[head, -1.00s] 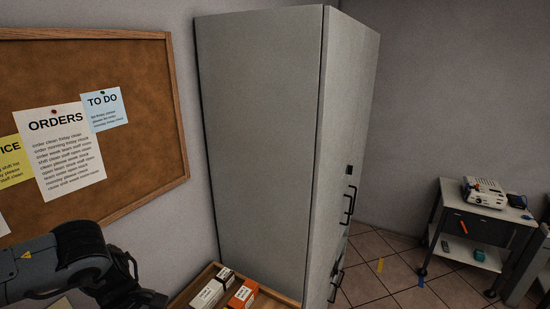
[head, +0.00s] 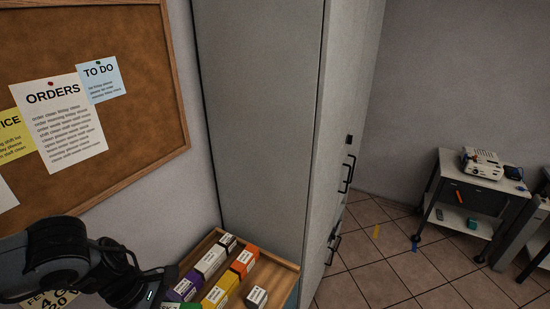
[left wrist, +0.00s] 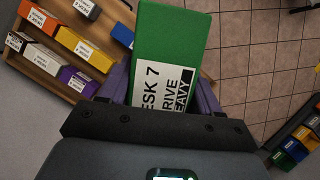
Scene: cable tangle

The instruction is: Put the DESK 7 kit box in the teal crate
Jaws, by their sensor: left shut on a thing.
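The DESK 7 kit box is green with a white label reading DESK 7 and "HEAVY"; it fills the middle of the left wrist view (left wrist: 168,45). My left gripper (left wrist: 160,88) is shut on it, one finger on each side, and hides its near end. In the head view my left gripper (head: 160,284) is at the lower left, beside a wooden tray of boxes. Only a green sliver shows below it there. I cannot make out the teal crate in either view. My right gripper is not in view.
The wooden tray (head: 284,264) holds several boxes, among them an orange one (head: 244,262) and a yellow one (head: 220,290). A tall grey cabinet (head: 265,120) stands right behind it. Tiled floor is open at the right, before a cart (head: 468,205). Coloured bins (left wrist: 295,150) show in the left wrist view.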

